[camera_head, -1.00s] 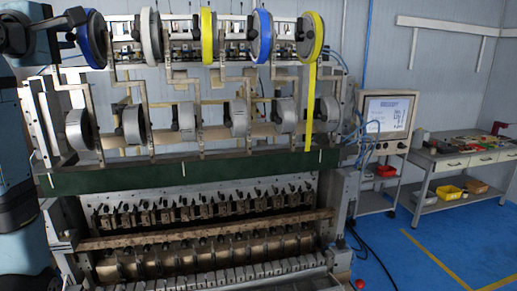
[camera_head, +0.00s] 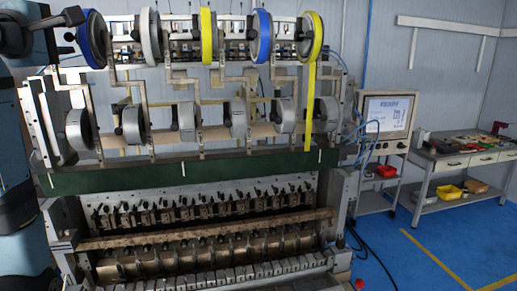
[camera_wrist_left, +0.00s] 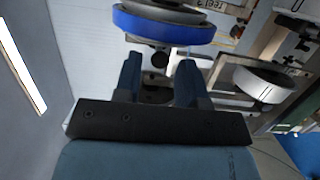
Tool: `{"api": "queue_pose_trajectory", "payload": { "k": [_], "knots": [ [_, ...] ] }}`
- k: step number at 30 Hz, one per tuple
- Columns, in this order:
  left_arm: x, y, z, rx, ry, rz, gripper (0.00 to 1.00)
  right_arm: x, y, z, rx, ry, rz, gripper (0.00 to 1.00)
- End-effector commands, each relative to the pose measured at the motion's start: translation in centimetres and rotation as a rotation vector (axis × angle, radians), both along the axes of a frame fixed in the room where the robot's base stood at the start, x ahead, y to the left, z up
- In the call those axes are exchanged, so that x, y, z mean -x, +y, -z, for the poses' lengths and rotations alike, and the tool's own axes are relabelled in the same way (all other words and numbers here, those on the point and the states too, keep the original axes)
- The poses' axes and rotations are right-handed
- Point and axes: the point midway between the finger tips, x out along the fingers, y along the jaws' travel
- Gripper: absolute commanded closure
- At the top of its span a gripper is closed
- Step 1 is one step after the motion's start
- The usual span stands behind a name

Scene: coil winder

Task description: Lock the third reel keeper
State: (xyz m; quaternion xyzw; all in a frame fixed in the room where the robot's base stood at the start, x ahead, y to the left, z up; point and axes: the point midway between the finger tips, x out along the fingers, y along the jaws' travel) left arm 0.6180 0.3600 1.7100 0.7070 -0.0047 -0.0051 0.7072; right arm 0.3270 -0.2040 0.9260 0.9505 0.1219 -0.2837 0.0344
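The upper row of reels holds a blue reel (camera_head: 92,39) at the far left, a white reel (camera_head: 150,35), a yellow reel (camera_head: 207,36) third from the left, another blue reel (camera_head: 262,36) and another yellow reel (camera_head: 310,37). My left gripper (camera_head: 74,27) is beside the far-left blue reel. In the left wrist view my left gripper (camera_wrist_left: 160,78) is open, with a dark knob (camera_wrist_left: 160,59) showing between its fingers, below the blue reel (camera_wrist_left: 165,28). I cannot tell whether they touch. The white reel (camera_wrist_left: 256,86) is to the right. The keepers are too small to tell locked or unlocked. My right gripper is out of view.
A lower row of grey reels (camera_head: 133,124) hangs below, above a green beam (camera_head: 200,174). A monitor (camera_head: 388,113) on a cart and a workbench (camera_head: 460,158) stand at the right. Open blue floor (camera_head: 410,262) lies at the lower right.

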Motion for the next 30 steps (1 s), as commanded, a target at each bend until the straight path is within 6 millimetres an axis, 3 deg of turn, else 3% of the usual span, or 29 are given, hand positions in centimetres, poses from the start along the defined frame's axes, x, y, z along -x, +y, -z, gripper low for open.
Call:
{"api": "queue_pose_trajectory", "payload": {
  "k": [24, 30],
  "knots": [
    [6.5, 0.3, 0.0, 0.0, -0.001, 0.001, 0.63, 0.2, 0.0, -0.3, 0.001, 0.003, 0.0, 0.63],
    [7.0, 0.3, 0.0, 0.0, 0.0, 0.0, 0.63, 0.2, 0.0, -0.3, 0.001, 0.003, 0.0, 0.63]
  ]
}}
